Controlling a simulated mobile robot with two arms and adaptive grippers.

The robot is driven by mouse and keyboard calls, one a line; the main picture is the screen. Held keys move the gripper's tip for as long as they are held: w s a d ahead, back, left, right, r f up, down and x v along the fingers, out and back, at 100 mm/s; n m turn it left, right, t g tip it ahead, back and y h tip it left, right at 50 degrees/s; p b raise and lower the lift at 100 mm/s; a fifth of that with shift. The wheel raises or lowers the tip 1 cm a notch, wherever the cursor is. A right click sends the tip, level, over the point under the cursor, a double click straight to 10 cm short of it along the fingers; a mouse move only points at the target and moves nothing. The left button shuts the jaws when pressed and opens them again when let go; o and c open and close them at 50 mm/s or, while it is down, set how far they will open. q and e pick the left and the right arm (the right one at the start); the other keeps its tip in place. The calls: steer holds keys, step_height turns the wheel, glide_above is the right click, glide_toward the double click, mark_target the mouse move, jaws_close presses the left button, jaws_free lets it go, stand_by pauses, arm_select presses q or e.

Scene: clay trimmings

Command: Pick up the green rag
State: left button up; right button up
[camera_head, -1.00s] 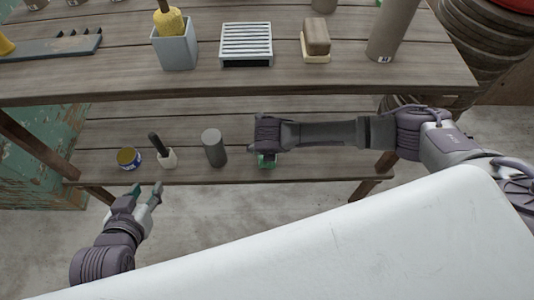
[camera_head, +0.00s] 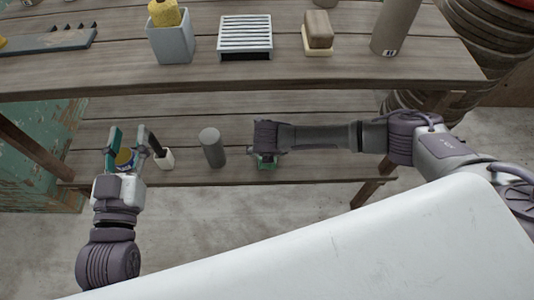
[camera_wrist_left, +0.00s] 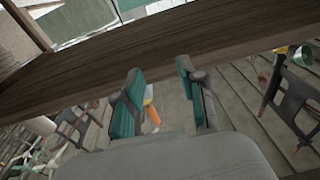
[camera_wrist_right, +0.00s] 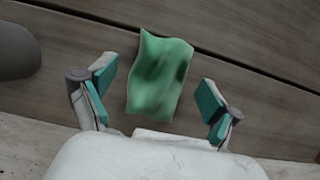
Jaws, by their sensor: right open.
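The green rag (camera_wrist_right: 160,78) lies on the lower wooden shelf, with dark smudges on it. In the right wrist view it lies flat between and beyond the fingers of my right gripper (camera_wrist_right: 157,100), which is open and not closed on it. My left gripper (camera_head: 128,145) is open at the lower shelf's left end, near a small tin. The left wrist view shows its fingers (camera_wrist_left: 160,100) spread apart.
On the lower shelf stand a grey cylinder (camera_head: 211,148), a dark-handled tool in a white holder (camera_head: 164,159) and a tin (camera_head: 125,158). The upper shelf (camera_head: 350,75) overhangs them, bearing a grey holder (camera_head: 171,42), a slatted dish (camera_head: 245,38) and a block (camera_head: 319,32).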

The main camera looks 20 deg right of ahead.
arm_select(q)
steer(key=shift+s+a+f+g+y, duration=0.15)
steer(key=shift+f+g+y, duration=0.15)
steer(key=shift+f+g, duration=0.55)
arm_select(e)
steer(key=shift+f, duration=0.3)
stand_by(0.4)
arm_select(q)
steer(key=shift+f+t, duration=0.2)
steer(key=shift+t, duration=0.05)
arm_select(e)
steer(key=c, duration=1.1)
arm_select(q)
steer(key=shift+r, duration=0.25)
arm_select(e)
steer(key=shift+c, duration=0.2)
arm_select(q)
steer(key=shift+w, duration=0.2)
